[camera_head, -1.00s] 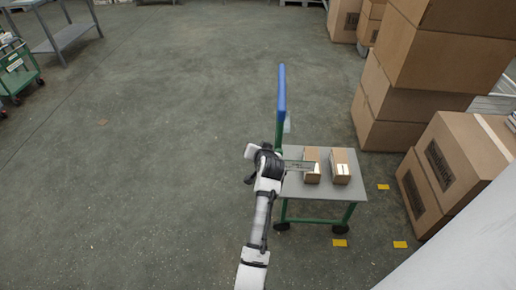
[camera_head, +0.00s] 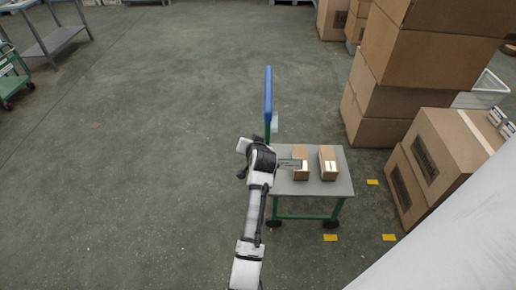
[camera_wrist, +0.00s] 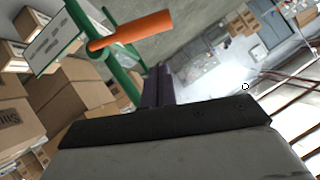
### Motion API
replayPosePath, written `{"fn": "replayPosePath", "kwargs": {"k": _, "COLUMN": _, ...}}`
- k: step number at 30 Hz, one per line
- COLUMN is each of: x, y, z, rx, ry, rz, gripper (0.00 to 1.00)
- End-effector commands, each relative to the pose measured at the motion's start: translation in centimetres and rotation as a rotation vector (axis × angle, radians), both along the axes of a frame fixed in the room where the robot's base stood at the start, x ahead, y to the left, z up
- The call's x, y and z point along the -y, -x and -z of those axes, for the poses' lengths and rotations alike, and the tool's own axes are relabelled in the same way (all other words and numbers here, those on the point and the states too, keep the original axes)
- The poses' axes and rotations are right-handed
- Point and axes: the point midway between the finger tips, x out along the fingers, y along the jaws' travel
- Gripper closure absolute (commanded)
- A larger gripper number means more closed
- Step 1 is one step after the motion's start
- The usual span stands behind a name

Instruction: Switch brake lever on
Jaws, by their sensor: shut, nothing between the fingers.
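An orange lever (camera_wrist: 138,31) sticks out from the green tube frame (camera_wrist: 78,21) of the cart in the wrist view; I take it to be the brake lever. My gripper (camera_wrist: 162,74) shows its dark fingers together and empty, pointing past the lever. The lever is up and left of the fingers in that view, and a gap shows between them. In the head view the cart (camera_head: 333,187) has a grey top and a blue-topped upright (camera_head: 268,92). My arm hides part of the cart's left side, and the lever is not visible there.
Two small cartons, the left one (camera_head: 300,168) and the right one (camera_head: 328,163), stand on the cart. Large stacked cardboard boxes (camera_head: 440,60) are to the right of it. Yellow floor marks (camera_head: 389,237) lie near the cart. Open floor (camera_head: 150,160) spreads left.

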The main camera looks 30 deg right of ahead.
Motion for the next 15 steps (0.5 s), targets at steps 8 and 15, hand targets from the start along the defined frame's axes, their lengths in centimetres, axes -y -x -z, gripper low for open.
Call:
{"fn": "replayPosePath", "kwargs": {"k": 8, "x": -1.7, "y": 4.7, "z": -2.4, "rx": 0.003, "ry": 0.004, "rz": 0.002, "gripper": 1.0}}
{"fn": "replayPosePath", "kwargs": {"k": 15, "x": -2.6, "y": 7.2, "z": -4.2, "rx": 0.002, "ry": 0.003, "rz": 0.003, "gripper": 1.0}}
